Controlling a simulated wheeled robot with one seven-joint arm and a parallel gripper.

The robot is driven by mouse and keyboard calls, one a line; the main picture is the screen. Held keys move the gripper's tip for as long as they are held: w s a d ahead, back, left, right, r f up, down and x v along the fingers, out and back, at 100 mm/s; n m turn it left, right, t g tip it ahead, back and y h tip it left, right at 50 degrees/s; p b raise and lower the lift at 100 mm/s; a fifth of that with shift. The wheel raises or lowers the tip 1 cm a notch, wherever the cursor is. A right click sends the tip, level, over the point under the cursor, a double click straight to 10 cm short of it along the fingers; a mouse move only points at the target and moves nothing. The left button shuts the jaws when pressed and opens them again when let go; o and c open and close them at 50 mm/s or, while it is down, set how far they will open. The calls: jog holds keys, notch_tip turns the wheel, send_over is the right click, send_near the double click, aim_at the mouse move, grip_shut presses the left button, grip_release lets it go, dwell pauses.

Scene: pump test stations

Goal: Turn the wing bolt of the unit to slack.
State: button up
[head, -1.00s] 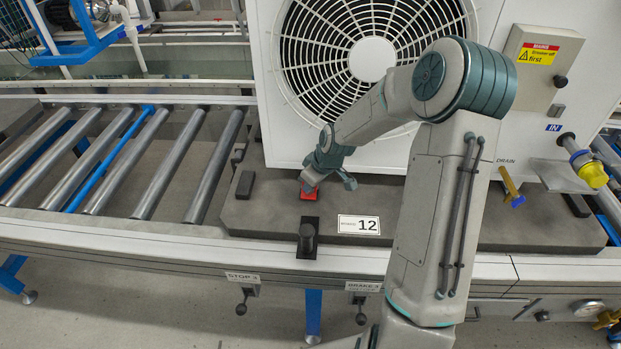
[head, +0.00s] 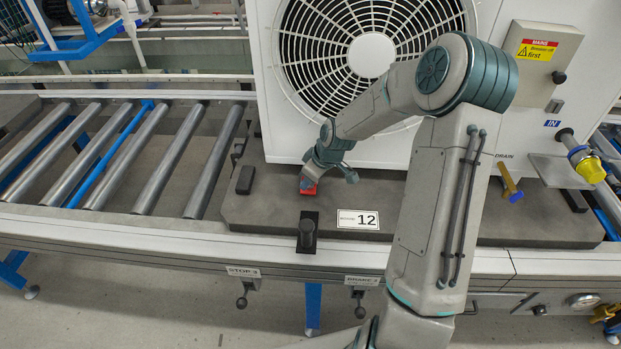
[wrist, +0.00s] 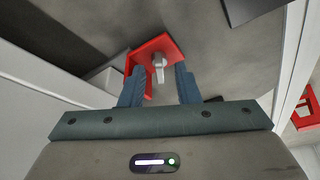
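The unit is a white fan housing (head: 480,160) on a dark grey base slab (head: 400,220). A red bracket (head: 309,188) stands at the unit's lower front edge. In the wrist view the red bracket (wrist: 165,44) holds a small grey wing bolt (wrist: 159,68). In the wrist view my gripper (wrist: 160,75) is open, with one blue finger on each side of the wing bolt. A gap shows between the bolt and both fingers.
A black stop post (head: 307,232) stands in front of the bracket, beside a label reading 12 (head: 358,220). A roller conveyor (head: 130,150) lies to the left. A second red bracket (wrist: 305,115) shows at the right of the wrist view. A yellow-capped inlet (head: 590,170) sticks out at right.

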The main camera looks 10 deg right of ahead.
jog(key=p+v, duration=0.3)
jog(key=v, duration=1)
jog(key=shift+s+r, duration=0.25)
jog(key=shift+r, duration=0.05)
